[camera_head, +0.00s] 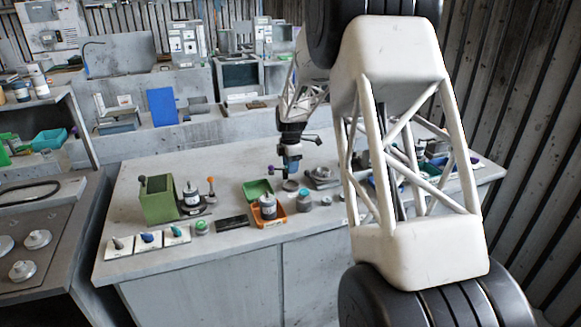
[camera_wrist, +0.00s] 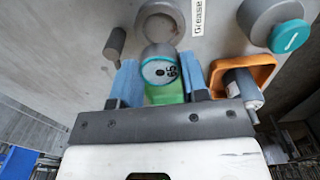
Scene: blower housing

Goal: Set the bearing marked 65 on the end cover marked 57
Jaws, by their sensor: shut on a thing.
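My gripper (camera_wrist: 160,76) is shut, its two blue finger pads on either side of a grey cylindrical piece with a pale blue face marked 65, the bearing (camera_wrist: 158,70). In the head view my gripper (camera_head: 291,166) hangs over the middle of the bench; the bearing is too small there to make out. In the wrist view a round grey part (camera_wrist: 160,18) lies just beyond the bearing, partly cut off by the frame edge. I cannot read the mark 57 on anything, so I cannot tell which part is that end cover.
An orange tray (camera_head: 281,220) holding a dark, white-banded cylinder and a green tray (camera_head: 255,184) stand close to my gripper. A teal-capped grey cylinder (camera_wrist: 290,36) and a "Grease" label (camera_wrist: 197,18) are nearby. A green box (camera_head: 160,204) stands left. Bare bench (camera_head: 222,160) shows behind the trays.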

